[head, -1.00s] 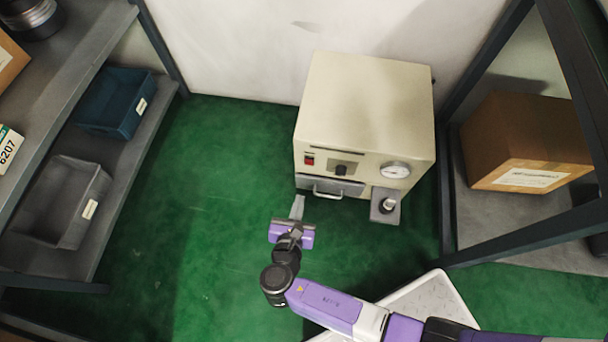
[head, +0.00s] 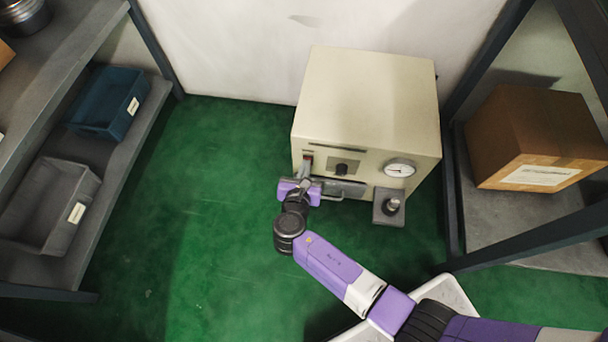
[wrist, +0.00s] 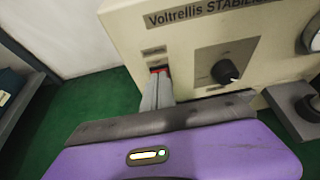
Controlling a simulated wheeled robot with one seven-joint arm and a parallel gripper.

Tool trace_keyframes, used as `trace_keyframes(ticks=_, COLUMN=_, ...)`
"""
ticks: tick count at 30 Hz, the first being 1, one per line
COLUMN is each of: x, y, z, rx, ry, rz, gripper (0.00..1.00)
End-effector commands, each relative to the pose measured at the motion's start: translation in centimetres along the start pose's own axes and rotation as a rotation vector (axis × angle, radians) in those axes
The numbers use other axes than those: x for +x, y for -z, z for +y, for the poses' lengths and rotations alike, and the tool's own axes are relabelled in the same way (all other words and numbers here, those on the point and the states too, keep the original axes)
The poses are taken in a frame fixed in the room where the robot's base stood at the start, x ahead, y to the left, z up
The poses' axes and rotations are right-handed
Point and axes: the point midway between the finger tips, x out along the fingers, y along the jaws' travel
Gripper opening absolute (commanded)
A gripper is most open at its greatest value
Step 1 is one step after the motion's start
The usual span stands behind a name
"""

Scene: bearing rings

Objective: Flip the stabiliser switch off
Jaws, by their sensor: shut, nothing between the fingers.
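The stabiliser (head: 367,100) is a cream box on the green floor against the white wall. Its red switch (head: 307,157) is at the upper left of the front panel. In the wrist view a small red part of the switch (wrist: 158,69) shows above my fingertips; the rest is hidden behind them. My gripper (head: 304,169) is shut and empty, its fingertips at the switch, just below its visible red part. In the wrist view the closed fingers (wrist: 157,88) point at the switch; I cannot tell whether they touch it.
A black knob (head: 342,169) and a round gauge (head: 399,168) are right of the switch. A drawer-like handle lies below, with a small post on a grey ledge (head: 388,218) at right. Shelves with bins (head: 110,103) stand left; a cardboard box (head: 535,140) sits right.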

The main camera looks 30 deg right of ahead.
Motion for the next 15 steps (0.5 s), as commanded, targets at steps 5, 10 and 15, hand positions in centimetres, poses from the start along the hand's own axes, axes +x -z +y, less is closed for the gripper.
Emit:
trace_keyframes(ticks=5, x=0.03, y=-0.07, z=0.00, rx=0.000, ry=0.000, rz=0.000, gripper=0.00)
trace_keyframes(ticks=10, x=0.01, y=-0.16, z=0.00, rx=0.000, ry=0.000, rz=0.002, gripper=0.00)
trace_keyframes(ticks=15, x=0.11, y=-0.94, z=0.00, rx=0.000, ry=0.001, rz=0.036, gripper=0.00)
